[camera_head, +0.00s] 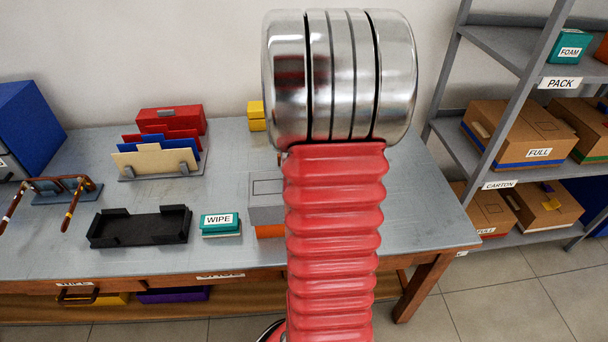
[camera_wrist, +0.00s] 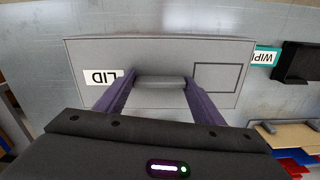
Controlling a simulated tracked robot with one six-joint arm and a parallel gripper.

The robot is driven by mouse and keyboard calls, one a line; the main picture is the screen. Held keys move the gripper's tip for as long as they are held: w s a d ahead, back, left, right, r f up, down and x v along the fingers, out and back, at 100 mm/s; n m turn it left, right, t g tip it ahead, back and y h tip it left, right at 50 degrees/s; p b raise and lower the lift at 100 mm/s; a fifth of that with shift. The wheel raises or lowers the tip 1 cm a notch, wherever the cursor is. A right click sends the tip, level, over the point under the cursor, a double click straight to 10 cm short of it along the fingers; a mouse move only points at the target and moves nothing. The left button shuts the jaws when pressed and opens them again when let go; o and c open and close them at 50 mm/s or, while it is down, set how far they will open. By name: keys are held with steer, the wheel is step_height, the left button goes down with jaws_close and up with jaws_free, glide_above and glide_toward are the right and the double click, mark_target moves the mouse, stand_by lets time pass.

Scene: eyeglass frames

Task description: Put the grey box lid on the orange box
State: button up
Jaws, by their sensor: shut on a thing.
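The grey box lid (camera_wrist: 165,53), marked LID, fills the upper middle of the wrist view. My gripper (camera_wrist: 160,84) is shut on the raised handle of the lid, one purple finger at each end. In the head view the left part of the lid (camera_head: 265,197) shows beside my red arm. Orange box (camera_head: 270,231) shows as a strip directly under the lid. Most of the box, the lid's right part and my gripper are hidden behind my arm there. I cannot tell whether the lid touches the box or is a little above it.
A teal WIPE box (camera_head: 220,224) and an empty black tray (camera_head: 140,228) stand left of the lid. A file rack (camera_head: 160,165), a red box (camera_head: 172,120), yellow boxes (camera_head: 257,115) and eyeglass frames (camera_head: 50,186) are farther off. A shelf (camera_head: 460,150) with cartons stands right.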

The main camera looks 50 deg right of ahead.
steer(key=shift+f, duration=0.55)
steer(key=o, duration=1.2)
steer(key=shift+c, duration=0.2)
step_height(320, 180, up, 14)
steer(key=shift+f, duration=0.15)
stand_by(0.5)
